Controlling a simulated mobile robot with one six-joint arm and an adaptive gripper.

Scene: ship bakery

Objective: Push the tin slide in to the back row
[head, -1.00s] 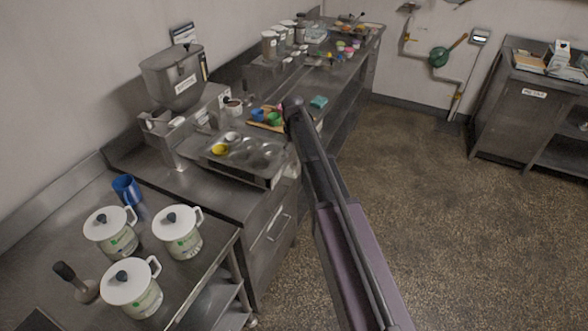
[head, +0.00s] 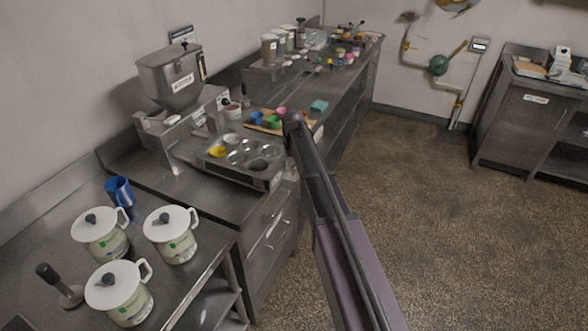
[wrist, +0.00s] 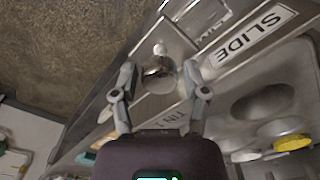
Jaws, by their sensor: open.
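The tin slide is a grey metal muffin tin (head: 240,170) on the counter, near the hopper machine. A yellow cup (head: 217,152) and a white cup (head: 231,138) sit in its wells; other wells look empty. In the wrist view the slide's metal front (wrist: 215,70) bears a label reading SLIDE and the letters TIN. A round shiny knob (wrist: 158,72) stands on it. My gripper (wrist: 160,82) is open, its two fingers on either side of the knob. I cannot tell whether they touch it. In the head view my arm hides the gripper.
The hopper machine (head: 172,82) stands behind the tin. A board with coloured cups (head: 262,120) lies beyond it. The floor (head: 430,220) to the right is clear.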

